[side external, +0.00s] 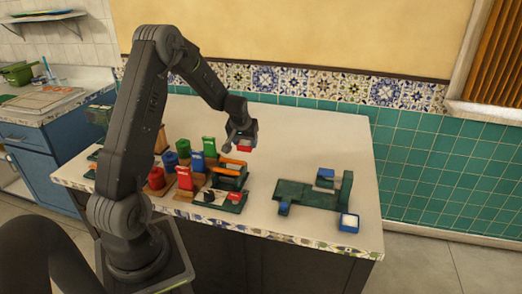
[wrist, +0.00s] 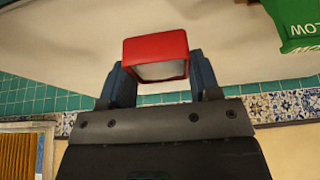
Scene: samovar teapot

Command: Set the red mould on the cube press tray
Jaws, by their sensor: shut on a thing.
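My gripper (side external: 241,138) is shut on the red mould (side external: 244,149) and holds it in the air above the table, behind the crowded left half. In the wrist view the mould (wrist: 155,45) is a red, box-like frame with a pale inside, gripped between the two dark blue fingers (wrist: 158,72). A dark green device (side external: 308,194) with a flat base, an upright post at its right and blue parts stands on the right half of the table, apart from the mould. It looks like the cube press; which part is its tray I cannot tell.
Red (side external: 156,178), blue (side external: 170,160) and green (side external: 182,147) canisters, with coloured upright packs, stand left of my gripper. A dark green rack (side external: 230,178) with orange bars is below. A blue-and-white box (side external: 348,222) sits near the right front edge. The table's back right is clear.

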